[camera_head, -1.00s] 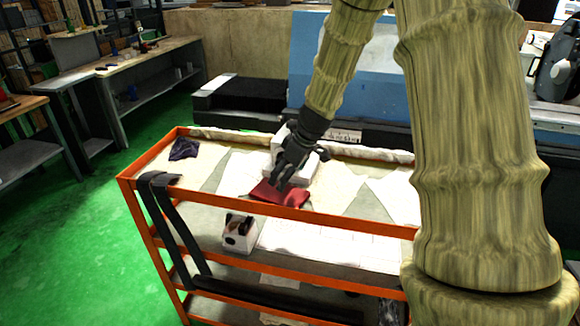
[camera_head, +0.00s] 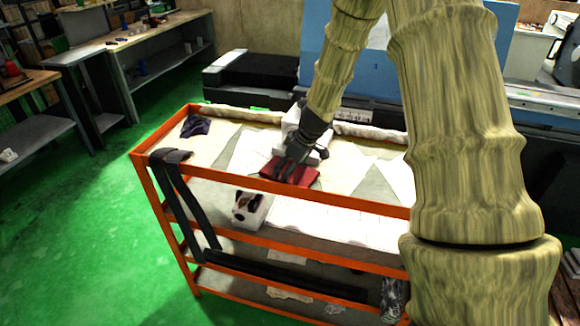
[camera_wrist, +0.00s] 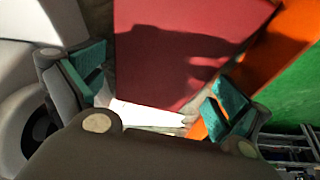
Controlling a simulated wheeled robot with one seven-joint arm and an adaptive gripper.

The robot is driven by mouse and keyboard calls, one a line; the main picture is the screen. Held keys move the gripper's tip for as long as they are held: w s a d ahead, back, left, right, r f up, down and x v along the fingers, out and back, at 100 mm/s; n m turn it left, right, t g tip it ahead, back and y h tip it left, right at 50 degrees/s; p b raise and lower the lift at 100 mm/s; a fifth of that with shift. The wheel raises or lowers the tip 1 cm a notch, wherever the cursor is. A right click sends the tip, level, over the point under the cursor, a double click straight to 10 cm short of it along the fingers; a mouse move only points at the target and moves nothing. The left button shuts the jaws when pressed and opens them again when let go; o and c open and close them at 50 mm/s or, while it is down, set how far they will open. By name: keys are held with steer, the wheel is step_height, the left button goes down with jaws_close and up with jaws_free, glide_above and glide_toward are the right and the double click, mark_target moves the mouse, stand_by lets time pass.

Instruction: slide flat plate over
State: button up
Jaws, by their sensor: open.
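The flat plate appears to be the dark red flat piece (camera_head: 303,176) on the top shelf of the orange cart, near its front rail. It fills the upper middle of the wrist view (camera_wrist: 185,45), with a shadow across it. My gripper (camera_head: 288,168) is over the plate's left part in the head view, pointing down. In the wrist view my gripper (camera_wrist: 156,98) is open, with teal-padded fingers on either side of the plate's near part. No grip on the plate shows. I cannot tell whether the fingers touch it.
The orange cart (camera_head: 320,197) has a raised rail. A white boxy object (camera_head: 318,152) stands right behind my gripper. A dark cloth (camera_head: 195,125) lies on the top shelf's left. A white box with dark marks (camera_head: 249,209) sits on the shelf below. Green floor is clear at left.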

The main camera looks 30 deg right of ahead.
steer(key=c, duration=1)
steer(key=shift+s+a, duration=0.1)
steer(key=shift+a, duration=0.05)
